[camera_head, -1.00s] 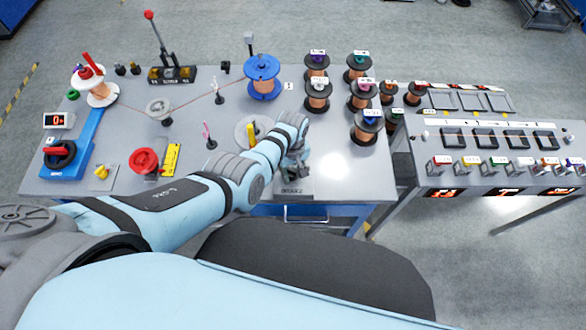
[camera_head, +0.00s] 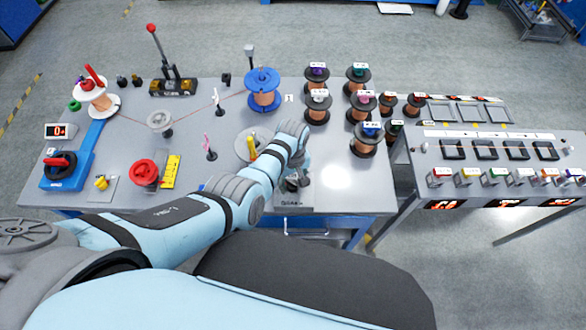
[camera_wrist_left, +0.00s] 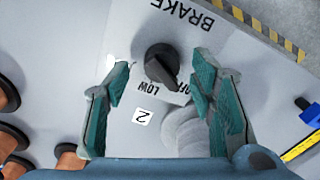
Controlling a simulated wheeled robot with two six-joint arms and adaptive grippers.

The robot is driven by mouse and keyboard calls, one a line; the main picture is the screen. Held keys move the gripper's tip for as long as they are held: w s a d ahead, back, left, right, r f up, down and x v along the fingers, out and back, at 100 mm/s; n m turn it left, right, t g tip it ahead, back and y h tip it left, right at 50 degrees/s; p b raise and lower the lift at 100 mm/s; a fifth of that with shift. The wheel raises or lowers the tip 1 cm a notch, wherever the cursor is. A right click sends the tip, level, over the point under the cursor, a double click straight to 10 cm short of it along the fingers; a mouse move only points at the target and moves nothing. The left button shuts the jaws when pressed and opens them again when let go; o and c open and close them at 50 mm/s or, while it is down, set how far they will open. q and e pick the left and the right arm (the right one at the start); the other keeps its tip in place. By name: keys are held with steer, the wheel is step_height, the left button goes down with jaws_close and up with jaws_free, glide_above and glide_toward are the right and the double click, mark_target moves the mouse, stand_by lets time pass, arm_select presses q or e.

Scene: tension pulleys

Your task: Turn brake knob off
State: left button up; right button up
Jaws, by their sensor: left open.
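The brake knob (camera_wrist_left: 163,65) is black and shows in the left wrist view on a pale panel marked BRAKE, LOW and OFF. Its narrow end points toward the side with the LOW and OFF lettering; the OFF label is partly covered by a finger. My left gripper (camera_wrist_left: 160,80) is open, with one green-padded finger on each side of the knob and a visible gap on the left. Contact on the right is unclear. In the head view, my left gripper (camera_head: 292,178) is over the table's front edge and hides the knob.
A blue spool (camera_head: 263,88) and several copper spools (camera_head: 367,140) stand behind and to the right. Bare tabletop (camera_head: 340,185) lies right of the gripper.

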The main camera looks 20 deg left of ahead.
mark_target(292, 182)
arm_select(q)
step_height(292, 182, up, 11)
steer(key=shift+f, duration=0.15)
steer(key=shift+a, duration=0.1)
